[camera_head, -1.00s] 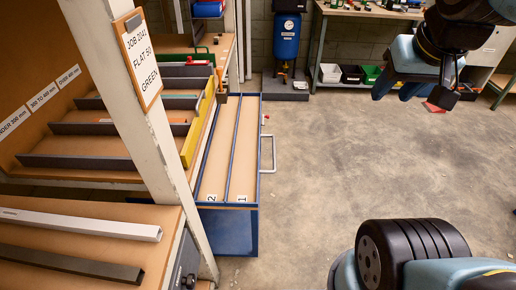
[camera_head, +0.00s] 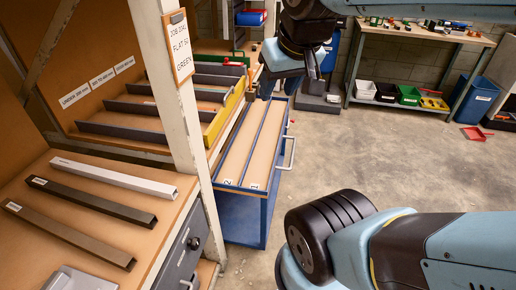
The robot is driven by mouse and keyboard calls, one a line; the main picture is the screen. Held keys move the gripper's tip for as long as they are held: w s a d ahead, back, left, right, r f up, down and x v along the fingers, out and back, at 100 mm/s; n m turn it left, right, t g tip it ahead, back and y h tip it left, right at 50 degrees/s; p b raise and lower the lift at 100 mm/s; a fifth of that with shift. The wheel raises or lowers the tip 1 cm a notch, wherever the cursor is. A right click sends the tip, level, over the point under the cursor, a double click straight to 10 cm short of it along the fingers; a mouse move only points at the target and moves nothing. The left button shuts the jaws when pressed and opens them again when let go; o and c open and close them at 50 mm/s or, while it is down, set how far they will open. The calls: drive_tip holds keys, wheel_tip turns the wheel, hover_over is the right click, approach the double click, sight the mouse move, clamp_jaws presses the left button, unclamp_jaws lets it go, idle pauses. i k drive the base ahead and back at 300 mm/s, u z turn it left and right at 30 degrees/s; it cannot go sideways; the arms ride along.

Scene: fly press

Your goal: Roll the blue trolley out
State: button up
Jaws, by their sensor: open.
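The blue trolley (camera_head: 239,215) stands beside the wooden rack, in the middle of the head camera view. Its top has two long wooden lanes marked 2 and 1, which look empty. A pale bar handle (camera_head: 288,152) sticks out from its right side. My gripper (camera_head: 280,88) is open, pointing down near the trolley's far end, beyond the handle in the picture. It appears apart from the handle; its height above the trolley is hard to judge. My arm hides part of the background behind it.
A white post with a job board (camera_head: 178,47) stands left of the trolley. A workbench (camera_head: 418,33) with bins stands at the back. The concrete floor right of the trolley is clear.

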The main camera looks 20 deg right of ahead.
sight(245, 176)
drive_tip(key=z, duration=0.5)
drive_tip(key=i, duration=0.1)
drive_tip(key=u, duration=1.5)
drive_tip(key=k, duration=1.4)
drive_tip(key=z, duration=1.5)
drive_tip(key=i, duration=1.65)
